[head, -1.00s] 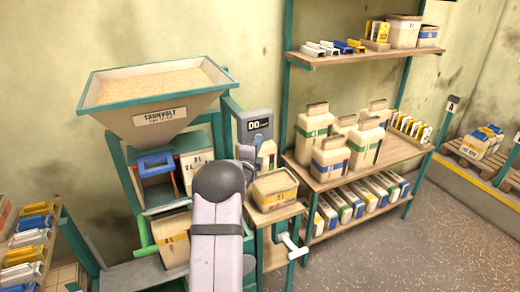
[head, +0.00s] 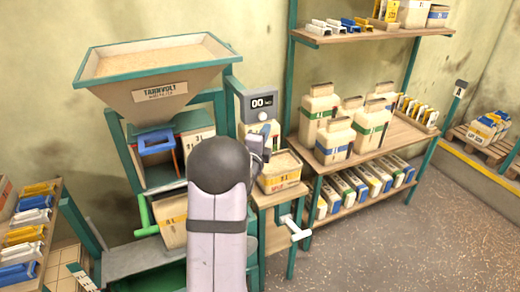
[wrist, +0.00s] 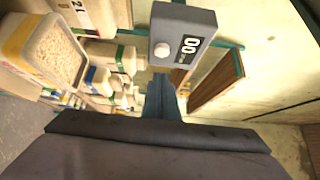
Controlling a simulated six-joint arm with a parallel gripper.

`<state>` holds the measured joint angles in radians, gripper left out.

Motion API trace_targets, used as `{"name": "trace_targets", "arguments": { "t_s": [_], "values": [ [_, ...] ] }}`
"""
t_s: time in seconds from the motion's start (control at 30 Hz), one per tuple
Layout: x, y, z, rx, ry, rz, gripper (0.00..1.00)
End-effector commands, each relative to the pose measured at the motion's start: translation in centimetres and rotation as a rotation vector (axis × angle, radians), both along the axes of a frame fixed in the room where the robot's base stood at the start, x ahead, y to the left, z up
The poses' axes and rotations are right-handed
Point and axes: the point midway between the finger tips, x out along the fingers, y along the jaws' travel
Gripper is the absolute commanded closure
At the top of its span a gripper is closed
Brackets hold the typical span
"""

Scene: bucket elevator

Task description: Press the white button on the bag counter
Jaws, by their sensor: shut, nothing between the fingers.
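My gripper (head: 262,138) is shut and empty, just below and in front of the counter in the head view. In the wrist view my gripper (wrist: 161,82) points up toward the counter's lower edge, close to the button. I cannot tell whether they touch.
An open bag of grain (head: 279,172) stands on a small stand right of my arm; it also shows in the wrist view (wrist: 50,50). The hopper (head: 158,75) is at left. A shelf (head: 385,140) with jugs and bags is at right.

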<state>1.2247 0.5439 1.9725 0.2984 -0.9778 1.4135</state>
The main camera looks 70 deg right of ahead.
Motion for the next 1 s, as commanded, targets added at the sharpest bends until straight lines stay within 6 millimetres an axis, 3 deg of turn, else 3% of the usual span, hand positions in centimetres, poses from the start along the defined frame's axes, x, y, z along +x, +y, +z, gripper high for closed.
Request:
{"name": "trace_targets", "arguments": {
  "t_s": [0.2, 0.4, 1.0],
  "values": [
    [-0.3, 3.6, -0.3, 0.000, 0.001, 0.001, 1.00],
    [-0.6, 5.8, -0.3, 0.001, 0.000, 0.000, 1.00],
    [-0.8, 6.8, -0.2, 0.003, 0.001, -0.001, 1.00]
  ]
}}
